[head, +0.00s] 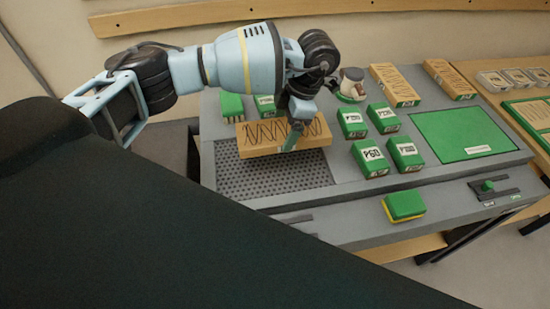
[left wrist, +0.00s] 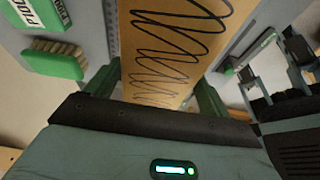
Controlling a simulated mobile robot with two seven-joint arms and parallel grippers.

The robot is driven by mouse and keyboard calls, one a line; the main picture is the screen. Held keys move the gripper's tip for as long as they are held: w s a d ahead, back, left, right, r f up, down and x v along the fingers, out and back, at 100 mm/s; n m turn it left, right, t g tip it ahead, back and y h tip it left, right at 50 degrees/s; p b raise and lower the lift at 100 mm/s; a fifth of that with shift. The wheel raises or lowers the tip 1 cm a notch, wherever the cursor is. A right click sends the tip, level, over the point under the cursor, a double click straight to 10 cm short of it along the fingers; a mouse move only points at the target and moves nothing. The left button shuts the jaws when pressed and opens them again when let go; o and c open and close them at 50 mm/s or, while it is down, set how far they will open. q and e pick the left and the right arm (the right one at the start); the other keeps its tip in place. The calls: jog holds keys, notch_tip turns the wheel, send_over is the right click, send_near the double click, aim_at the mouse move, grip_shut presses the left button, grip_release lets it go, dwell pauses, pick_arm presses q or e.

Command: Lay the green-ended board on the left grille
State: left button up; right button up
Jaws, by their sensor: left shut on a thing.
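My left gripper (head: 292,136) is shut on a wooden board (head: 256,139) with dark wavy lines on its face. The board is over the left grille (head: 240,182), a dark perforated panel in the grey bench. A shadow lies on the grille below the board, and the board looks held above it. In the left wrist view the board (left wrist: 170,45) runs away between the green fingers of my left gripper (left wrist: 150,98). I cannot make out a green end on the held board.
Several green labelled blocks (head: 373,158) stand right of the grille. Two more wooden boards (head: 395,85) (head: 449,79) lie behind them. A green panel (head: 462,134) is at the right. A green and yellow sponge (head: 404,205) lies in front. A white and green object (head: 351,84) stands behind the arm.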

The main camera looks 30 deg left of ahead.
aim_at(284, 140)
pick_arm(q)
jog(key=shift+f, duration=2.3)
notch_tip(284, 140, down, 5)
jog(key=shift+r, duration=0.1)
jog(key=o, duration=1.1)
